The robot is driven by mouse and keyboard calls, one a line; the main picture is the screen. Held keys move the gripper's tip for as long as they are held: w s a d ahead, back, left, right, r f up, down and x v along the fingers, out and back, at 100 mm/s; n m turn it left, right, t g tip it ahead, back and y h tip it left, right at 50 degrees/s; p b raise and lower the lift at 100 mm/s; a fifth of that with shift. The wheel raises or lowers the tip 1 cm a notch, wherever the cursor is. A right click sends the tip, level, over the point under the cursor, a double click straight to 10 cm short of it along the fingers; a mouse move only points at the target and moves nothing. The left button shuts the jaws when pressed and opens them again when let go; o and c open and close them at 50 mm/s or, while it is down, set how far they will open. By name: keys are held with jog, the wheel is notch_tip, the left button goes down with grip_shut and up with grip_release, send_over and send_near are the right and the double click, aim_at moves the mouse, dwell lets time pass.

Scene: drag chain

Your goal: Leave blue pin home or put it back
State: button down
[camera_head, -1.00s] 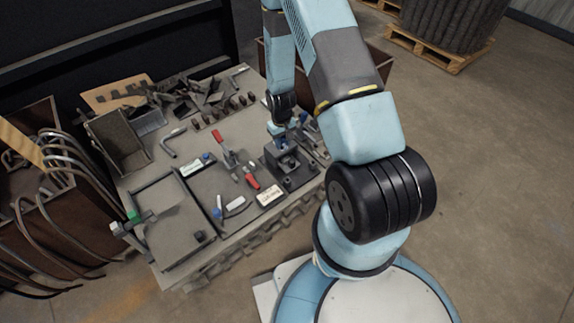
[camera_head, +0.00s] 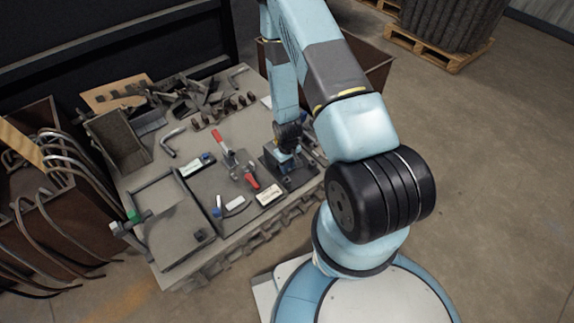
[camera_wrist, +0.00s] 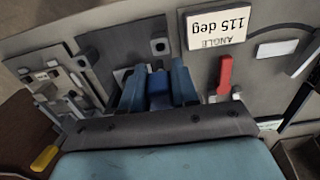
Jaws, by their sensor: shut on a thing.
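My gripper (camera_wrist: 158,92) is shut on the blue pin (camera_wrist: 158,84), a darker blue piece between its two light blue fingers in the wrist view. The pin's lower end is hidden, so I cannot tell whether it sits in a hole. In the head view my gripper (camera_head: 286,158) is low over the dark grey fixture block (camera_head: 297,178) at the right of the bench, partly covering it.
A white card reading "ANGLE 115 deg" (camera_wrist: 222,29) and a red handle (camera_wrist: 225,76) are right of the fingers. In the head view, a red-handled clamp (camera_head: 233,160) stands left of the gripper. Scrap pieces (camera_head: 195,98) lie at the back.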

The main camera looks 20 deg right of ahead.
jog(key=shift+f, duration=2.3)
jog(key=shift+f, duration=1.35)
dwell(0.7)
jog(key=c, duration=0.8)
grip_release()
notch_tip(320, 180, up, 14)
jog(key=shift+f, duration=0.15)
jog(key=shift+w, duration=0.1)
dwell(0.4)
